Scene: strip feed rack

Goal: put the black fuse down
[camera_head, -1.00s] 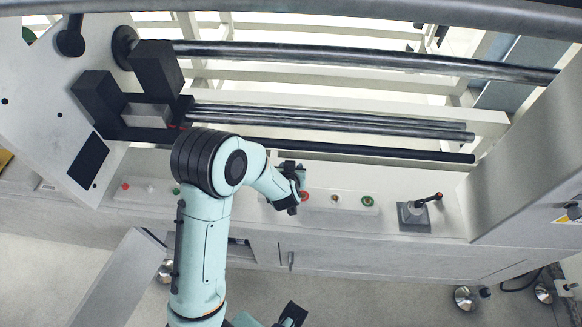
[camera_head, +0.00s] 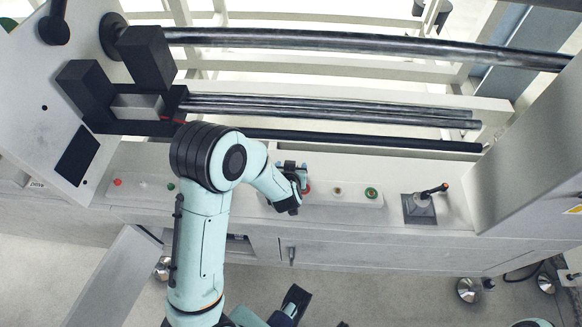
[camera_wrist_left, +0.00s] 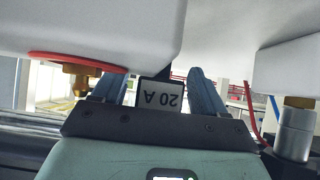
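My left gripper (camera_head: 296,182) is in front of the machine's ledge, beside the row of buttons. In the left wrist view its two fingers (camera_wrist_left: 158,76) stand on either side of the black fuse (camera_wrist_left: 160,97), which appears gripped between them. The fuse shows a white label reading "20 A", upside down. In the head view the fuse is too small and covered to make out clearly. A dark part with teal behind it (camera_head: 294,302) shows at the bottom edge; it seems to be my right gripper, cut off, and its opening cannot be told.
A red button rim (camera_wrist_left: 78,62) is close to the left finger in the wrist view. A green button (camera_head: 371,193) and a lever switch (camera_head: 420,206) stand to the right on the ledge. Dark rollers (camera_head: 330,134) run behind. A slanted panel (camera_head: 118,283) is at lower left.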

